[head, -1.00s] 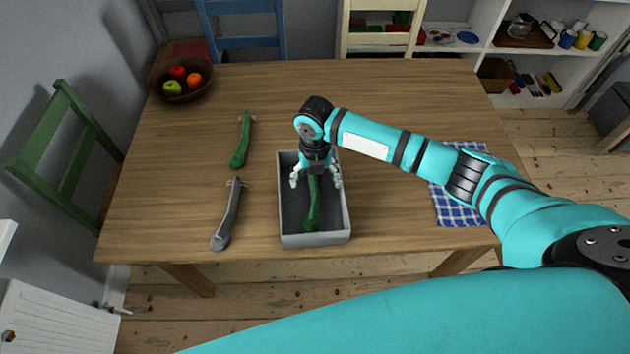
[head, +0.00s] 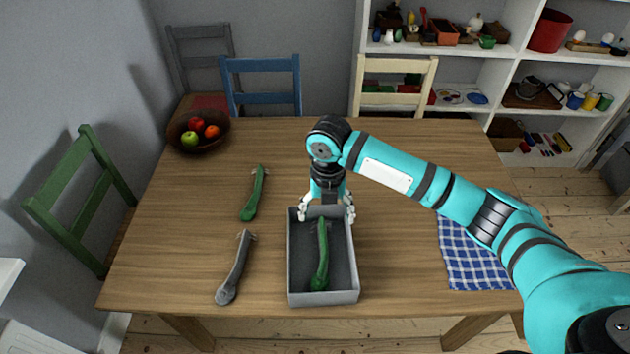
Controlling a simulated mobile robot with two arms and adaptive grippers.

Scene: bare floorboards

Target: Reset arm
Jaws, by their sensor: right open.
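My right gripper (head: 326,210) is open and points down over the far end of a grey tray (head: 324,298). Its fingers are spread and hold nothing. A green long-handled tool (head: 321,256) lies inside the tray, its far end close below the gripper. My right arm comes in from the right. My left gripper is not in view.
Left of the tray lie a second green tool (head: 254,193) and a grey tool (head: 234,268). A fruit bowl (head: 199,145) stands at the far left corner. A blue checked cloth (head: 468,262) lies right, partly behind my arm. Chairs stand around the wooden table (head: 190,240).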

